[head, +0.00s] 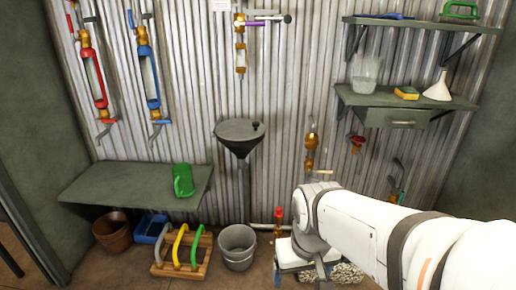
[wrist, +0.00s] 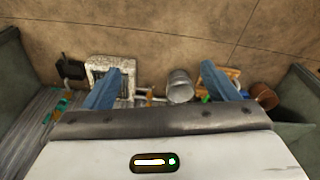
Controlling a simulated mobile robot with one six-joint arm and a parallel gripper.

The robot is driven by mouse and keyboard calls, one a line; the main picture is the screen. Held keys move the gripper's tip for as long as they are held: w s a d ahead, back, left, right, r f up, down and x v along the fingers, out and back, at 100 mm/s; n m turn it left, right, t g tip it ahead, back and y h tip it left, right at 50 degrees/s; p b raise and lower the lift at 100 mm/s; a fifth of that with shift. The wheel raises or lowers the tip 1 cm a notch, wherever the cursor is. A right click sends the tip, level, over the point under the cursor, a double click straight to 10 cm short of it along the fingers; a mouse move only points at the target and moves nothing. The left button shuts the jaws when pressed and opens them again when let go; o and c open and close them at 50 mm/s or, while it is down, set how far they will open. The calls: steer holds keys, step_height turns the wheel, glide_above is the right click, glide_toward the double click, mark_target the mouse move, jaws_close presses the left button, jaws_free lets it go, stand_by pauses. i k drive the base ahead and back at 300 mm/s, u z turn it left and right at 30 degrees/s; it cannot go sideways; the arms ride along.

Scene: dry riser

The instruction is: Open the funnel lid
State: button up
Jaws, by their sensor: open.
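The dark grey funnel (head: 241,146) is mounted on the corrugated wall, near the middle of the head view. Its round flat lid (head: 238,130) lies over the top and looks closed, with a small dark knob (head: 256,126) at its right edge. My gripper (wrist: 161,70) shows in the wrist view as two blue fingers spread wide, with nothing held between them. In the head view my arm reaches in from the lower right and ends below and to the right of the funnel, apart from it. The funnel is not recognisable in the wrist view.
A green bench (head: 120,188) with a green jug (head: 183,181) stands left of the funnel. A grey bucket (head: 237,245) and a wooden rack (head: 183,255) are on the floor. Brass pipe fittings (head: 311,150) and shelves (head: 408,98) are to the right. The air around the funnel is clear.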

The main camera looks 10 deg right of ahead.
mark_target(238, 130)
steer(key=u, duration=0.05)
steer(key=k, duration=0.55)
steer(key=z, duration=0.4)
steer(key=i, duration=1.65)
steer(key=u, duration=0.5)
